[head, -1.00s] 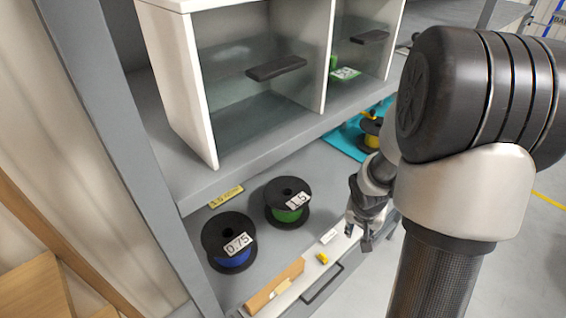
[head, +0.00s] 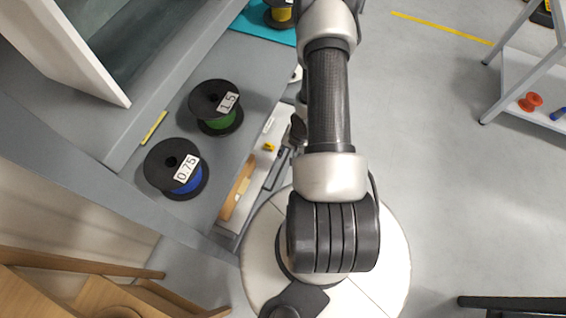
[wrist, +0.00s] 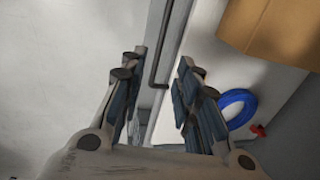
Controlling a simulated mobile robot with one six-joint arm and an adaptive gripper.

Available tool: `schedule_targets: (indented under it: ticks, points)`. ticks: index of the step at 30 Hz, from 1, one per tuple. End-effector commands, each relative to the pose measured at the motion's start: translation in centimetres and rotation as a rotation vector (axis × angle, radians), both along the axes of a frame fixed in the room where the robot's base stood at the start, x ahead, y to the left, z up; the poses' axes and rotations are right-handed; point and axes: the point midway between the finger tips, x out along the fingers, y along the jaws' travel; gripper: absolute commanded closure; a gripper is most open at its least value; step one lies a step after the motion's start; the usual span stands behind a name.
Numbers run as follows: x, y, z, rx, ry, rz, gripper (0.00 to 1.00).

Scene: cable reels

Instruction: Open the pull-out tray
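The pull-out tray (head: 232,206) is a pale strip at the front edge of the lower shelf, with a dark bar handle (head: 275,170) along its front. In the wrist view the handle (wrist: 161,55) runs between the two finger pads of my gripper (wrist: 158,72). The fingers are spread, one on each side of the handle, with a visible gap. I cannot tell how far the fingertips are from it in depth. In the head view my gripper (head: 297,132) is mostly hidden by my arm. I cannot tell how far the tray is out.
Two black reels stand on the shelf, labelled 0.75 (head: 176,169) and 1.5 (head: 215,106). A blue ring (wrist: 238,107) shows in the wrist view. Open floor (head: 440,130) lies to the right.

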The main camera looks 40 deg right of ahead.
Motion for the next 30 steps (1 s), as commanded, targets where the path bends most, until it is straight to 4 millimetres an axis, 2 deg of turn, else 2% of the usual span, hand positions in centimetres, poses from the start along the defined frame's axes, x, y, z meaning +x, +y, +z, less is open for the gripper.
schedule_targets:
  ticks: [1,6,12,15,21,29,30]
  points:
    - [0.2,0.1,-1.6,0.001,0.002,0.002,0.7]
    - [0.9,0.4,-5.2,0.001,0.002,0.002,0.7]
    - [1.6,0.7,-8.8,0.0,0.001,0.002,0.7]
    - [1.8,0.7,-9.9,0.0,0.0,0.002,0.7]
    - [2.1,0.8,-10.9,-0.001,0.0,0.001,0.7]
    - [2.1,0.8,-10.9,-0.001,0.0,0.001,0.7]
    - [2.1,0.8,-10.9,-0.001,0.0,0.001,0.73]
